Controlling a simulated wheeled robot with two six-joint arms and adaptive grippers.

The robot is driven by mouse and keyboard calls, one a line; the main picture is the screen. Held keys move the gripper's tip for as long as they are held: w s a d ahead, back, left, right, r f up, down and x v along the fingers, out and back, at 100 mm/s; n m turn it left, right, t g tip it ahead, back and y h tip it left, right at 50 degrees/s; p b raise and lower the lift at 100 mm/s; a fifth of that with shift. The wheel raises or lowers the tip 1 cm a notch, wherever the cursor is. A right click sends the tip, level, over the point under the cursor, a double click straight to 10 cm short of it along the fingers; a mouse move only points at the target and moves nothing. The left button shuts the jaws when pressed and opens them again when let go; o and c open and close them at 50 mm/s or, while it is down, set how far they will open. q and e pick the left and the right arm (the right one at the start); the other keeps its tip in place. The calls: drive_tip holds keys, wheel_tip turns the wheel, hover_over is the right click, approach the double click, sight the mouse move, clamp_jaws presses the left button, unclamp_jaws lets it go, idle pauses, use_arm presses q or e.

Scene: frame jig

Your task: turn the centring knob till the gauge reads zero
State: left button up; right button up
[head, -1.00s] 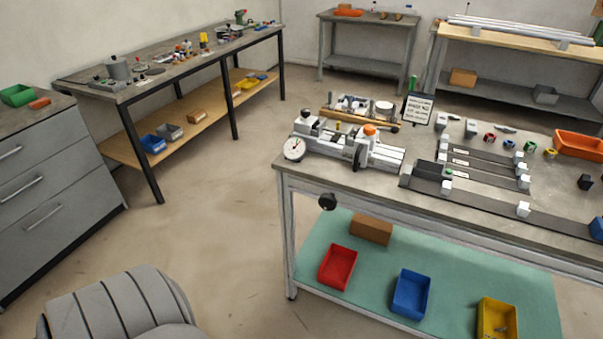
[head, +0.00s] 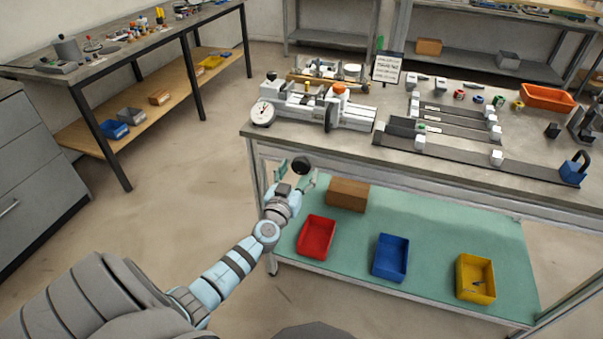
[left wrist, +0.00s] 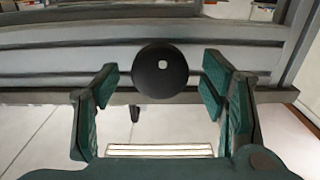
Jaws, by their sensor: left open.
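A round black knob (head: 301,165) sits at the front of the bench, below the table top near its left corner. My right gripper is not in view.
The jig also carries a dark handwheel (head: 331,118). A metal rail (left wrist: 60,62) runs behind the knob. Below, a green shelf (head: 440,225) holds a brown box (head: 348,194) and red (head: 316,238), blue (head: 390,257) and yellow bins (head: 475,277). The floor at left is free.

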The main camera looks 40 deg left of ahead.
use_arm(q)
drive_tip(key=shift+b+x, duration=0.3)
drive_tip(key=shift+x, duration=0.95)
drive_tip(key=shift+c, duration=0.9)
drive_tip(key=c, duration=1)
drive_tip(key=shift+r+n+p, duration=0.1)
drive_tip(key=shift+n+p, duration=0.35)
drive_tip(key=shift+n, duration=1.55)
drive_tip(key=o, duration=1.2)
drive_tip(key=shift+s, duration=0.1)
drive_tip(key=v, duration=1.2)
